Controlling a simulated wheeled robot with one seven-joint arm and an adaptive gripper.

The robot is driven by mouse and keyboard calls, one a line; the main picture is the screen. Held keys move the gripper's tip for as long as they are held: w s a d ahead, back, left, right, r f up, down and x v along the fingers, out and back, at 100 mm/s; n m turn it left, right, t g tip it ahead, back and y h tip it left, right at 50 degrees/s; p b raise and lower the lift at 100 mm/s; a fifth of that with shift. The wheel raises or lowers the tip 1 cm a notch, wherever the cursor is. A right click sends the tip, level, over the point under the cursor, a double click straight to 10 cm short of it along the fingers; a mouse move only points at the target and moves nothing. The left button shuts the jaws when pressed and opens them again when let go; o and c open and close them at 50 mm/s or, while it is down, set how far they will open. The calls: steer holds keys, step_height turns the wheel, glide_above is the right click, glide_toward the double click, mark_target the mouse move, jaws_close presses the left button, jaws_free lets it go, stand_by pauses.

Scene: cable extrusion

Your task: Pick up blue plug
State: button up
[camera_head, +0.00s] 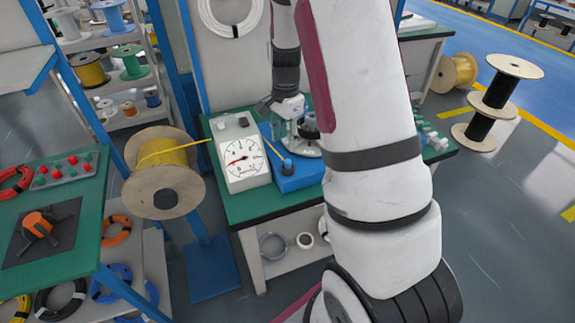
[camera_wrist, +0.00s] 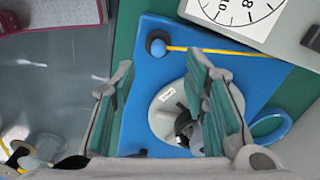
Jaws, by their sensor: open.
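In the head view the plug (camera_head: 288,166) is small, above the blue plate (camera_head: 298,183), to the right of the white gauge box (camera_head: 240,158). My gripper (camera_wrist: 160,62) is open, with nothing between its fingers. In the head view my own arm hides part of the area around the gripper.
A white disc (camera_wrist: 165,95) lies on the blue plate below my fingers. The gauge box (camera_wrist: 235,14) stands close by. A wooden spool (camera_head: 150,195) of yellow cable stands left of the green table (camera_head: 250,205). Open floor (camera_head: 500,230) lies to the right.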

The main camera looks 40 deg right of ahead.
mark_target(288, 161)
steer(key=f, duration=0.8)
steer(key=shift+s+d+f+p, duration=0.1)
steer(key=shift+d+f+p, duration=0.05)
steer(key=shift+d+p, duration=0.15)
steer(key=shift+a, duration=0.1)
steer(key=shift+c, duration=0.2)
steer(key=c, duration=0.9)
